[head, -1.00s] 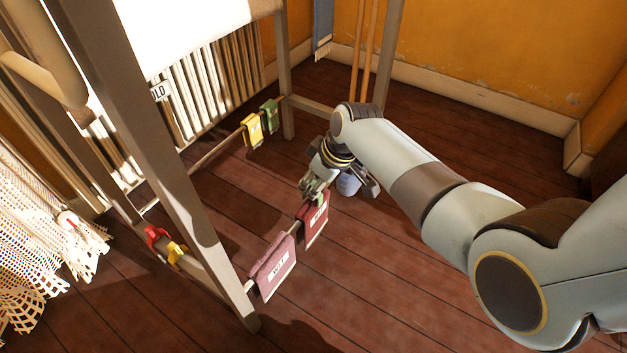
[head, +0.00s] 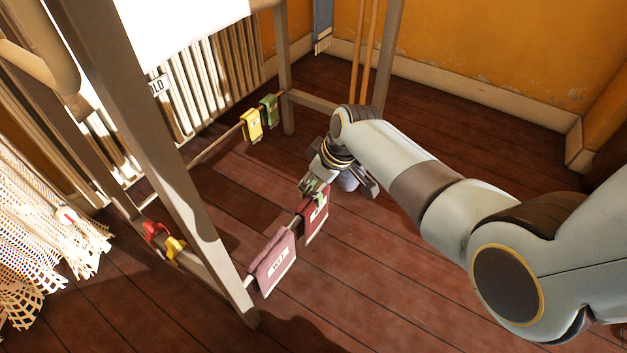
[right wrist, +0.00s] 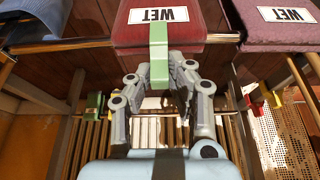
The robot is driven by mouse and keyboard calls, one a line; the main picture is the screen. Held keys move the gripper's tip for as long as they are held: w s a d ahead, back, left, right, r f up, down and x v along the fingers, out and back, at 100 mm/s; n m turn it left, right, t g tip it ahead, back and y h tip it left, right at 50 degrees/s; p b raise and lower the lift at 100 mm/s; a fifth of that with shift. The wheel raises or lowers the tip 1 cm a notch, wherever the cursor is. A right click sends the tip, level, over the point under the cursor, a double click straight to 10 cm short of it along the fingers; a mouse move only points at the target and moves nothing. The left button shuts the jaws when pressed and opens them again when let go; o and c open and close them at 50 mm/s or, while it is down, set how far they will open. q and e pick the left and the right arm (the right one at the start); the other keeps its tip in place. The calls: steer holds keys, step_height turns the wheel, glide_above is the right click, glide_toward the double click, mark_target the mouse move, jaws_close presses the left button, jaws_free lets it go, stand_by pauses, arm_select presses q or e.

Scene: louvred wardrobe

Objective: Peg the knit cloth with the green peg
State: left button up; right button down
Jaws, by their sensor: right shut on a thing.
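A green peg (right wrist: 159,50) is between the fingers of my right gripper (right wrist: 160,78), which is shut on it. The peg lies across the top edge of a dark red cloth (right wrist: 195,18) with a WET label; I cannot tell how firmly it grips. In the head view this cloth (head: 313,222) hangs on the front low rail, with my right gripper (head: 314,185) at its upper end. A mauve, rough-textured cloth (head: 273,262), also labelled WET, hangs beside it. I cannot tell for sure which is knit. My left gripper is out of view.
A red peg (head: 156,232) and a yellow peg (head: 176,249) sit on the left rail. Yellow (head: 252,125) and green (head: 268,109) pieces hang on the back rail. A wooden post (head: 175,180) stands left of the cloths. The floor (head: 400,285) at right is clear.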

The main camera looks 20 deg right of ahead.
stand_by(0.4)
steer(key=shift+f, duration=0.45)
steer(key=c, duration=1.2)
jaws_free()
steer(key=shift+o, duration=0.2)
steer(key=shift+r, duration=0.1)
